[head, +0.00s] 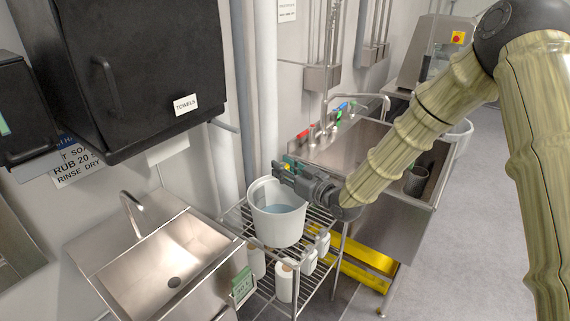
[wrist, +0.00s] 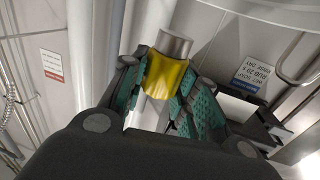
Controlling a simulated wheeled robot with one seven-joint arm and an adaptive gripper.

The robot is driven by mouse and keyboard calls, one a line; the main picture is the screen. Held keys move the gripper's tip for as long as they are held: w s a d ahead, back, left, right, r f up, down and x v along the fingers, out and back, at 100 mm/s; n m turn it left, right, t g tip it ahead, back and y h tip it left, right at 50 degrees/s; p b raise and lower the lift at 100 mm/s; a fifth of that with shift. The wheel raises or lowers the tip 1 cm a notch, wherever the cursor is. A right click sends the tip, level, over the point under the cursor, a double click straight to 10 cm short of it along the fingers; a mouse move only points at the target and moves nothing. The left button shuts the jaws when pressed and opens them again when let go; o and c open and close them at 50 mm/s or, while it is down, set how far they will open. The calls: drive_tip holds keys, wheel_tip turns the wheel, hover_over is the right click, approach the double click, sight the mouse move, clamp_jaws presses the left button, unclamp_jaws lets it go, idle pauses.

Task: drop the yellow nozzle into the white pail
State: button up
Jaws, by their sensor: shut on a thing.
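The yellow nozzle (wrist: 168,77), with a grey metal end, is between the green-padded fingers of my gripper (wrist: 165,90) in the wrist view. My gripper is shut on it. In the head view my gripper (head: 284,169) is over the white pail (head: 277,226), near its back right rim. Only a small bit of yellow nozzle (head: 289,167) shows between the fingers there. The pail stands upright on a wire rack and has bluish contents low inside. The nozzle is above the rim, apart from the contents.
The wire rack (head: 262,290) holds several white bottles below the pail. A small steel sink (head: 160,252) is at left and a larger sink (head: 343,147) behind at right. A black towel cabinet (head: 150,75) hangs at upper left. Pipes (head: 268,90) run up the wall behind the pail.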

drive_tip(key=shift+s+d+f, duration=0.1)
drive_tip(key=shift+s+f, duration=0.25)
drive_tip(key=shift+f, duration=0.05)
drive_tip(key=shift+w+f, duration=0.15)
drive_tip(key=shift+f, duration=0.1)
drive_tip(key=o, duration=0.9)
drive_tip(key=shift+r, duration=0.1)
drive_tip(key=shift+c, duration=0.2)
drive_tip(key=shift+o, duration=1)
drive_tip(key=v, duration=1.2)
